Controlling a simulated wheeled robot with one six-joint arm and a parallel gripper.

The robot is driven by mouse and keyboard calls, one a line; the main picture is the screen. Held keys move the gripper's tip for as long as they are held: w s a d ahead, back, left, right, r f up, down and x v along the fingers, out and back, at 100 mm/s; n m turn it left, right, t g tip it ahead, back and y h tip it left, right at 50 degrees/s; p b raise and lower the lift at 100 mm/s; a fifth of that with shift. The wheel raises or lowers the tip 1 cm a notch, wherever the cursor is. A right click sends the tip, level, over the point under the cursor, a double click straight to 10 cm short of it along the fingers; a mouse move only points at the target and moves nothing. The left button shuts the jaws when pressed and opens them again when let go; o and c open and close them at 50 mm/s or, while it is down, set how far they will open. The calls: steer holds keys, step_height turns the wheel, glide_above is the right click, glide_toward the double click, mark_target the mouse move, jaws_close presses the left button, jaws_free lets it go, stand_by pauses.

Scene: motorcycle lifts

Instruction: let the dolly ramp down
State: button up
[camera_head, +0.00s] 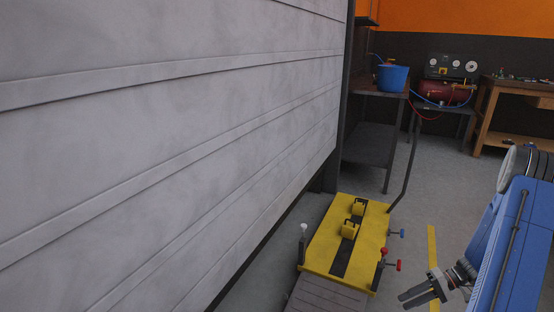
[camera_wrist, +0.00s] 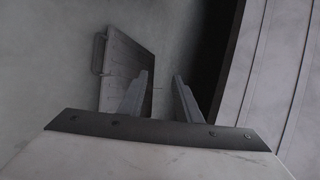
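The yellow dolly (camera_head: 345,240) stands on the floor in the lower middle of the head view, with a dark strip and two yellow blocks on top. A brown-grey slatted ramp (camera_head: 327,296) joins its near end and is cut off by the bottom edge; its angle is hard to tell. In the wrist view a slatted panel (camera_wrist: 127,68), which looks like the ramp, has a bar handle (camera_wrist: 99,53) on its left side. My gripper (camera_head: 405,298) is right of the dolly, its fingers apart and empty. In the wrist view my gripper (camera_wrist: 161,78) overlaps the panel's right edge; contact is unclear.
A large grey panel wall (camera_head: 170,130) fills the left. A workbench with a blue bucket (camera_head: 392,78) stands behind. Floor with a yellow line (camera_head: 432,248) lies open at right.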

steer(key=s+a+r+n+h, duration=0.1)
steer(key=s+a+r+h, duration=0.1)
steer(key=a+r, duration=0.45)
steer(key=s+a+r+g+h, duration=0.1)
steer(key=a+r+h, duration=0.2)
steer(key=r, duration=0.7)
steer(key=s+a+r+n+h, duration=0.15)
steer(key=a+r, duration=0.25)
steer(key=r, duration=0.4)
steer(key=s+a+r+t+h, duration=0.2)
steer(key=s+r, duration=0.4)
steer(key=s, duration=0.3)
steer(key=s+a+r+t+h, duration=0.3)
steer(key=s+a+r, duration=0.4)
steer(key=s, duration=0.2)
steer(key=shift+s+r+m+t, duration=0.15)
steer(key=shift+s+m+t, duration=0.2)
steer(key=shift+m+t, duration=0.1)
steer(key=shift+a, duration=0.1)
